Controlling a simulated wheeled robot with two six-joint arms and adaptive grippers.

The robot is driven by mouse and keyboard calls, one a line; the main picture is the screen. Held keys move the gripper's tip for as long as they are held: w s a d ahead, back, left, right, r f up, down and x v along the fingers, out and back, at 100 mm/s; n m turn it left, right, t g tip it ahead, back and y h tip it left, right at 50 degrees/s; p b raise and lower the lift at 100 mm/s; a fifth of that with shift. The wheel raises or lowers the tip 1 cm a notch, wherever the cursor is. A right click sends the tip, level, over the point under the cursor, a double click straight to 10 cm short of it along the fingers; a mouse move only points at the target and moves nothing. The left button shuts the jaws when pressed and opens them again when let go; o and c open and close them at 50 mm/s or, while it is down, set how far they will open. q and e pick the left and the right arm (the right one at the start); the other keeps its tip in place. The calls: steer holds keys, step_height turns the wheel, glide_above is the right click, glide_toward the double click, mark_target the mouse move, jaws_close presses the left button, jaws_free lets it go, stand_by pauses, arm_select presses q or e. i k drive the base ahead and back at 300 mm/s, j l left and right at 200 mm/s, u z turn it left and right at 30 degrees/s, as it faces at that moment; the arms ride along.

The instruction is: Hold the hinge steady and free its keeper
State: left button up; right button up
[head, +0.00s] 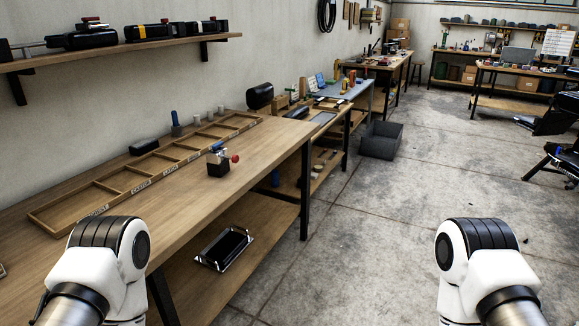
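I cannot make out a hinge or its keeper for certain. A black, chair-like piece of furniture (550,122) is cut off by the right edge, and any hinge on it is too small or out of frame. On the near workbench stands a small dark block with a metal top, a red knob and a blue part (218,166); I cannot tell what it is. Only white and black joints of my two arms show, at the bottom left and bottom right. Neither gripper is in view.
The wooden workbench (190,195) carries a divided wooden tray (130,183) along the wall. A black tray (224,248) lies on its lower shelf. A grey bin (380,140) stands on the floor beyond. The concrete floor (390,225) between bench and chair is largely clear.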

mark_target(215, 146)
steer(key=i+l+u, duration=0.45)
steer(key=l, duration=0.15)
steer(key=i+l+u, duration=0.2)
steer(key=l, duration=0.2)
steer(key=i+l+u, duration=0.25)
steer(key=l+u, duration=0.2)
steer(key=l, duration=0.3)
steer(key=i+l+u, duration=0.3)
steer(key=i+l, duration=0.2)
steer(key=l, duration=0.15)
